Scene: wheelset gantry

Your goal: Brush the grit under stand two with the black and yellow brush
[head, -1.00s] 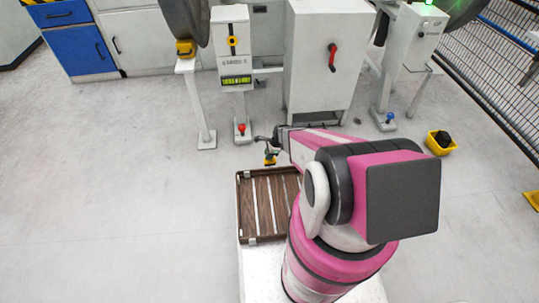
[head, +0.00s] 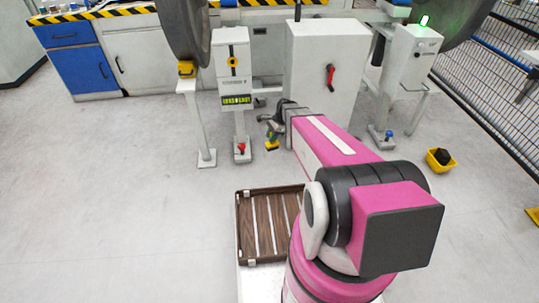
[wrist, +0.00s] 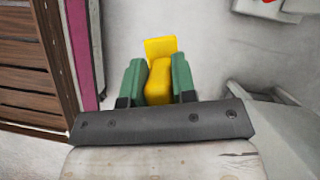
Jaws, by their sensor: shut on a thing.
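My gripper (head: 271,138) is shut on the yellow part of the brush (wrist: 160,80). In the wrist view its green fingertips (wrist: 158,88) press on both sides of the yellow block, with a yellow flap beyond. In the head view the brush (head: 271,147) hangs just above the floor, right of the foot of the left grey stand (head: 231,58). Another grey stand (head: 411,55) with a green lamp is at the right. I cannot read which one is stand two. No grit can be made out on the floor.
A grey cabinet (head: 322,75) with a red handle stands between the stands, close behind my gripper. A brown slatted tray (head: 244,226) is nearer me. A yellow bin (head: 433,163) holding something black is at the right, near a mesh fence (head: 500,100). The left floor is clear.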

